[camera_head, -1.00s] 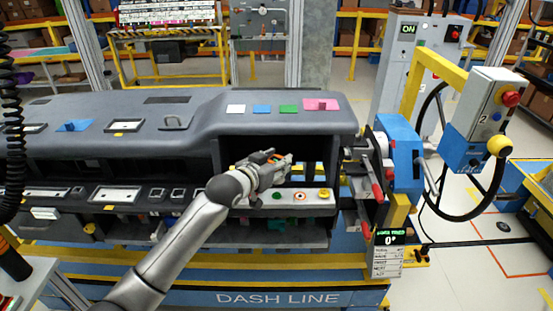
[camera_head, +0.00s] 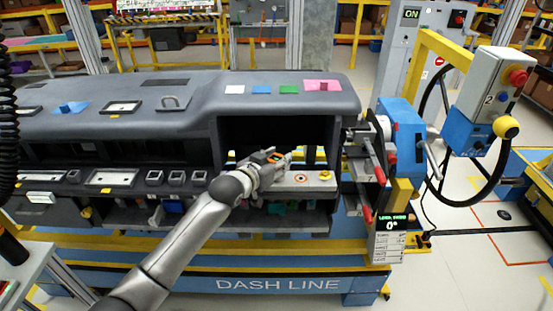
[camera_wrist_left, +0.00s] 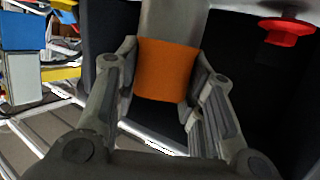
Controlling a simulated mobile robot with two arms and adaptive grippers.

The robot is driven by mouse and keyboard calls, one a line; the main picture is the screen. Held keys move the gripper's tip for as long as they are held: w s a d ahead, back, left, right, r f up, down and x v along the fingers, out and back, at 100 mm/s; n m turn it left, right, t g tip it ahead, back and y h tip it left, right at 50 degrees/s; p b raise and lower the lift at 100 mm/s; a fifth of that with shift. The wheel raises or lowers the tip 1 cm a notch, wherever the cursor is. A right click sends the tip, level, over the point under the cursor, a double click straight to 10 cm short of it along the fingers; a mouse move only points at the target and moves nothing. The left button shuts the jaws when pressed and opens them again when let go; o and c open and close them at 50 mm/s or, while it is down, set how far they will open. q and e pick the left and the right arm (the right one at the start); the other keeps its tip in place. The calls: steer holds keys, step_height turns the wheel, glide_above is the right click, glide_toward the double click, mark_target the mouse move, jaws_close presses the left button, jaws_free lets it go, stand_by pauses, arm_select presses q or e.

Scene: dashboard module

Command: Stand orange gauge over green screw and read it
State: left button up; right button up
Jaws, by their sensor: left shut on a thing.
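My left gripper (camera_head: 282,160) is in front of the open bay in the grey dashboard, just above the light strip at the bay's lower edge. It is shut on the orange gauge (camera_head: 274,157). In the left wrist view the orange gauge (camera_wrist_left: 167,70) sits between both fingers as a plain orange block. The green screw is not visible in the head view; my gripper and forearm cover that part of the strip. My right gripper is not in view.
The strip carries an orange ring mark (camera_head: 301,178) and a yellow part (camera_head: 325,175). A blue fixture with red handles (camera_head: 376,166) stands right of the bay. A red knob (camera_wrist_left: 287,30) shows in the left wrist view.

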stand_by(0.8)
arm_select(q)
steer(key=shift+f, duration=0.25)
stand_by(0.6)
steer(key=o, duration=1.1)
steer(key=shift+o, duration=0.2)
